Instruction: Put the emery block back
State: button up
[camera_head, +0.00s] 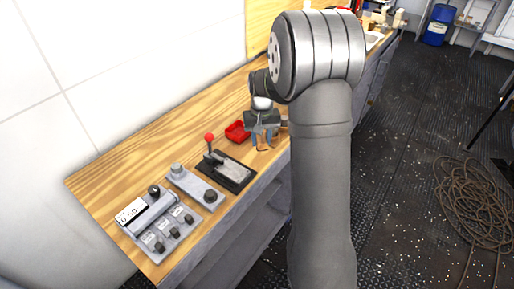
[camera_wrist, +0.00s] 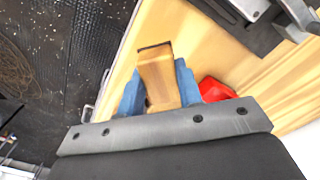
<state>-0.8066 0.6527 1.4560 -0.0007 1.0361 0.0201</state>
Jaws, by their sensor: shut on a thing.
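A tan wooden block with a dark end, which looks like the emery block (camera_wrist: 157,74), is between the blue fingers of my gripper (camera_wrist: 159,84) in the wrist view. The fingers are shut on its sides. In the head view my gripper (camera_head: 264,138) is over the wooden bench, near its front edge, to the right of a small red tray (camera_head: 236,132). The block is small and partly hidden there. I cannot tell whether it touches the bench. The red tray also shows in the wrist view (camera_wrist: 214,90), beside the right finger.
A lever device with a red knob (camera_head: 216,158) on a dark base stands left of the tray. Grey control boxes (camera_head: 163,222) with knobs fill the bench's near left end. Bare wood (camera_head: 145,165) lies along the wall. A coiled hose (camera_head: 470,205) lies on the floor.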

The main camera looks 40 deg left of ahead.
aim_at(257, 155)
jog(key=shift+s+a+f, duration=0.2)
jog(key=shift+a+f, duration=0.25)
jog(key=shift+a, duration=0.3)
jog(key=shift+f, duration=2)
jog(key=shift+f, duration=0.1)
jog(key=o, duration=1)
notch_tip(257, 155, up, 12)
jog(key=shift+r, duration=0.15)
